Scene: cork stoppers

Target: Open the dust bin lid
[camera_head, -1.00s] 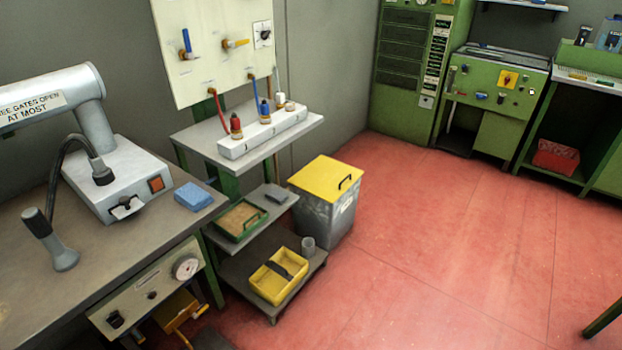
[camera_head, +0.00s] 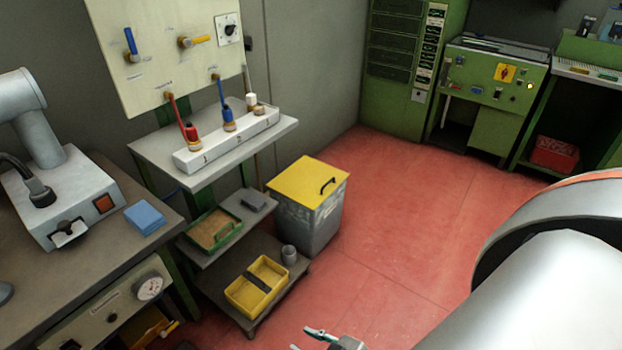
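The dust bin (camera_head: 318,222) is a grey box standing on the red floor, right of the low shelf. Its yellow lid (camera_head: 300,182) lies flat and closed on top. A black handle (camera_head: 327,186) sits near the lid's right edge. My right gripper (camera_head: 301,338) shows at the bottom edge, partly cut off. Its two fingertips are apart with nothing seen between them. It is nearer to me than the bin and apart from it. My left gripper is not in view.
A low shelf with a yellow tray (camera_head: 232,291) and a grey cup (camera_head: 289,255) stands left of the bin. A grey ledge (camera_head: 146,146) with a white socket block is above it. Open red floor (camera_head: 420,220) lies right of the bin.

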